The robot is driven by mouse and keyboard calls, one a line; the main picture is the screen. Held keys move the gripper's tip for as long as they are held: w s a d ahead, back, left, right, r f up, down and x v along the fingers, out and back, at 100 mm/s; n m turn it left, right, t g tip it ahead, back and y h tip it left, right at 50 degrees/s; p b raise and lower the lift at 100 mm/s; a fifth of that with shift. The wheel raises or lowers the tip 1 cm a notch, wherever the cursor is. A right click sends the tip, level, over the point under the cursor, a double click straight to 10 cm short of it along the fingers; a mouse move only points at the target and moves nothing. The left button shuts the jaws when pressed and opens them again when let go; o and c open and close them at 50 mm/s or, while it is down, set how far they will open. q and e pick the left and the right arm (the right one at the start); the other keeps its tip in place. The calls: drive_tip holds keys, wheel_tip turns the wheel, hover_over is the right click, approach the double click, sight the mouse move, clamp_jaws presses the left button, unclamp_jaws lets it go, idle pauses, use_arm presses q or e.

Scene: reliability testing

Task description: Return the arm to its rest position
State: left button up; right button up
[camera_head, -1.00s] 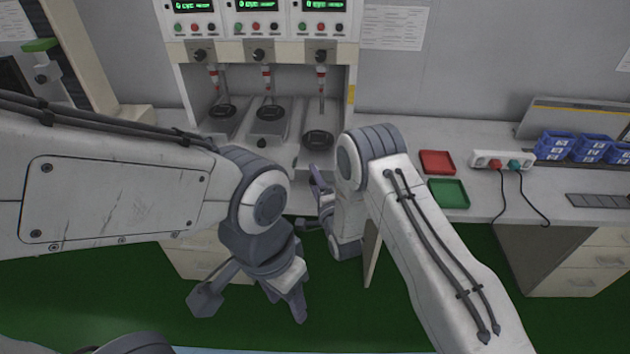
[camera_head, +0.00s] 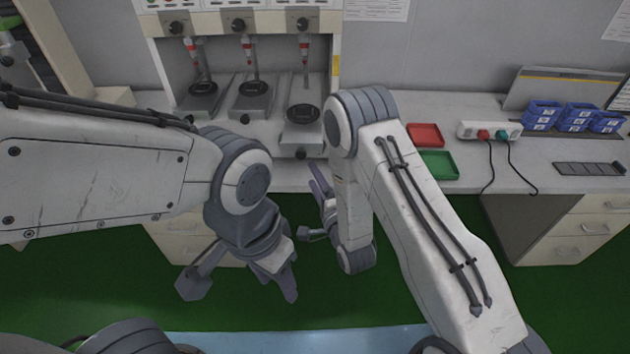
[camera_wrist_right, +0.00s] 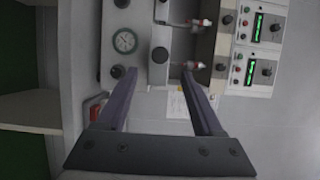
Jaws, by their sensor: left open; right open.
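My left gripper (camera_head: 287,284) hangs in front of the bench over the green floor in the head view, pointing downward and empty.
A test station (camera_head: 335,65) with three black round pads stands on the white bench (camera_head: 470,185). Red (camera_head: 425,135) and green (camera_head: 439,165) trays, a power strip (camera_head: 489,130) and blue bins (camera_head: 575,117) lie right. The floor in front looks clear.

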idle(0.4)
drive_tip(key=s+a+r+n+g+h, duration=0.2)
drive_tip(key=s+a+r+n+g, duration=0.4)
drive_tip(key=s+n+g, duration=0.4)
drive_tip(key=s+d+r+n+g+h, duration=0.1)
drive_tip(key=s+d+r+n+g, duration=0.1)
drive_tip(key=s, duration=0.5)
drive_tip(key=s+d+r+n+g+h, duration=0.1)
drive_tip(key=s+d+r+n+g, duration=0.1)
drive_tip(key=s+n, duration=0.3)
drive_tip(key=s+d+r+n+g, duration=0.2)
drive_tip(key=s+d+n+g, duration=0.1)
drive_tip(key=s, duration=0.7)
drive_tip(key=shift+d+r+n+h, duration=0.3)
drive_tip(key=shift+d+n+h, duration=0.1)
drive_tip(key=shift+d+n, duration=0.4)
drive_tip(key=shift+w, duration=0.1)
